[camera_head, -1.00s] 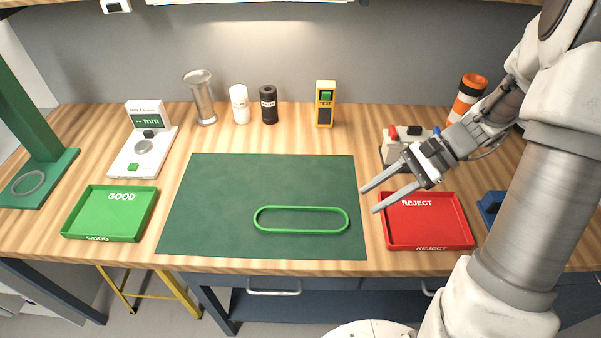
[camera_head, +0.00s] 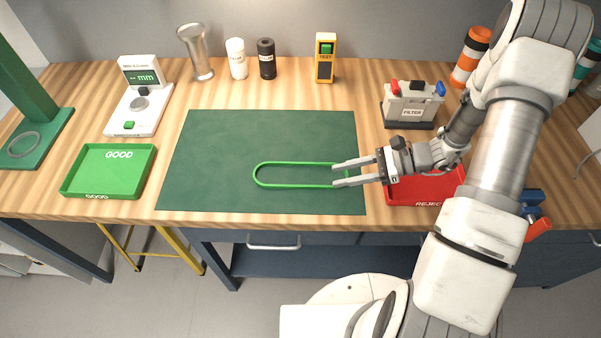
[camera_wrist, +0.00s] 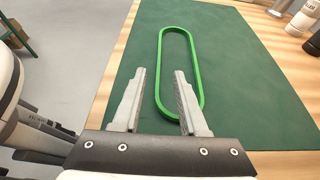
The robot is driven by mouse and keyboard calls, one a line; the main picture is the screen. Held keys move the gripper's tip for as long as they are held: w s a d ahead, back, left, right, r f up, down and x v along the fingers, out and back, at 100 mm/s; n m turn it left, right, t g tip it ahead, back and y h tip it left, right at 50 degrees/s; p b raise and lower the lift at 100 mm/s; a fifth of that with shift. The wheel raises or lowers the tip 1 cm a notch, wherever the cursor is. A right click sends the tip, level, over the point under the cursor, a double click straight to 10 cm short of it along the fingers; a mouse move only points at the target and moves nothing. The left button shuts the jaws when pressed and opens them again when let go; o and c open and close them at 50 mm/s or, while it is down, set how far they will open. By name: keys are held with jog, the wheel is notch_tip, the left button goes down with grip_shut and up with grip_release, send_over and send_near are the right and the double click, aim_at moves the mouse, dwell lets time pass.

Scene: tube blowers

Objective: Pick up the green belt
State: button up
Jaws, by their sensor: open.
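The green belt (camera_head: 290,186) is a long oval loop lying flat on the dark green mat (camera_head: 220,140). My gripper (camera_head: 340,175) is open with its two fingers pointing left at the belt's right end. In the wrist view the belt (camera_wrist: 162,60) stretches away from my gripper (camera_wrist: 158,85). Its near end shows between the open fingers, close to the right finger. I cannot tell whether the fingers touch it. My gripper hides part of the belt's right end in the head view.
The green GOOD tray (camera_head: 108,172) is left of the mat. The red REJECT tray (camera_head: 405,192) is right, partly under my arm. A filter box (camera_head: 410,105), yellow tester (camera_head: 325,60), small bottles (camera_head: 266,60) and a gauge (camera_head: 140,95) stand behind. The mat around the belt is clear.

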aim_at(300, 186)
jog(key=x, duration=0.3)
jog(key=shift+a+f, duration=0.1)
jog(key=shift+a, duration=0.05)
jog(key=shift+f+p+x, duration=0.2)
jog(key=shift+p+x, duration=0.05)
jog(key=shift+x, duration=1.15)
jog(key=shift+f+p+x, duration=0.15)
jog(key=shift+p+x, duration=0.05)
jog(key=shift+x, duration=1.15)
jog(key=shift+c, duration=0.3)
grip_shut()
